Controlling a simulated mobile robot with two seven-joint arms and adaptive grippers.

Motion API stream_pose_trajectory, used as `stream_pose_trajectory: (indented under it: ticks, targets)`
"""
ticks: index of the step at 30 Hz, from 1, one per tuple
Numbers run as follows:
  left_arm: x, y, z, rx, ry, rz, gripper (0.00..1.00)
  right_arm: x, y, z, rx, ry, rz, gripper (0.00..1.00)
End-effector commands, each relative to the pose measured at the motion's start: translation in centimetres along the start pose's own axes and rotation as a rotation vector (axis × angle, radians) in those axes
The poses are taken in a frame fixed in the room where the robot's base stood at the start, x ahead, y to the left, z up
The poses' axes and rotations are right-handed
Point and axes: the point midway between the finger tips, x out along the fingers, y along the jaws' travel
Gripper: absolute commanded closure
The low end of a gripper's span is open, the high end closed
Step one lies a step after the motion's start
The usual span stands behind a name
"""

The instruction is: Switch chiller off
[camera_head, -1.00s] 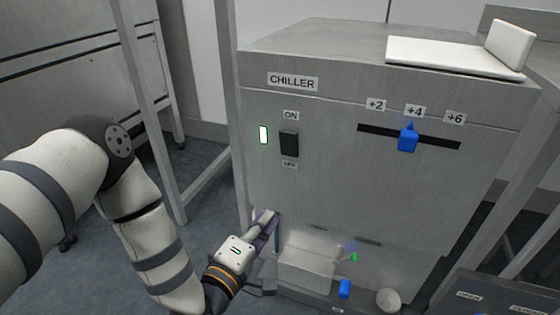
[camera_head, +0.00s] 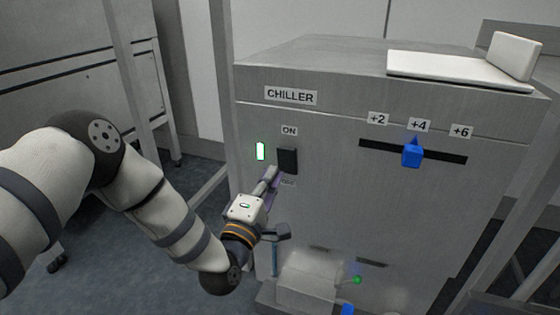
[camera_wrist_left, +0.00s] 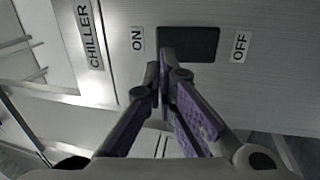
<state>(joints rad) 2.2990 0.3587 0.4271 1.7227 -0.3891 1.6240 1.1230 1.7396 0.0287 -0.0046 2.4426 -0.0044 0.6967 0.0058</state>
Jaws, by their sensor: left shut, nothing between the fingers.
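The chiller (camera_head: 335,215) is a grey metal cabinet with a label reading CHILLER. Its black rocker switch (camera_head: 288,161) sits between the ON and OFF labels; it also shows in the left wrist view (camera_wrist_left: 189,43). My right gripper is not in view.
A blue slider (camera_head: 412,155) stands at +4 on the chiller front. A white open case (camera_head: 460,70) lies on top. Below are a pale box (camera_head: 308,275) and a green-tipped part (camera_head: 357,280). A metal rack (camera_head: 85,60) stands at the left.

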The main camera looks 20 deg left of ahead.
Motion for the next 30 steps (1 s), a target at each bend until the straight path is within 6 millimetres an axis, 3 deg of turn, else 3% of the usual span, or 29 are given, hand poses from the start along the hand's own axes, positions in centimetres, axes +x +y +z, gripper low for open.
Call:
stream_pose_trajectory:
  ticks: [3,9,22,25,30]
  targets:
    - [2.4,-0.1,0.0,0.0,0.0,0.003,1.0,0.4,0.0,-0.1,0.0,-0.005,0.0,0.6]
    - [5.2,-0.1,0.0,0.0,0.0,0.002,1.0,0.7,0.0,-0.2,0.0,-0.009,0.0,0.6]
    - [5.9,0.0,0.0,0.0,0.0,-0.001,1.0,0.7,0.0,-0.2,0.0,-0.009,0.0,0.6]
    - [6.0,0.8,-0.1,-0.001,0.001,-0.033,1.0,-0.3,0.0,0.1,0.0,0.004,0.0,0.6]
    - [6.1,2.6,-0.1,0.0,0.002,-0.19,1.0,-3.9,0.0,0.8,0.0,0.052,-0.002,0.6]
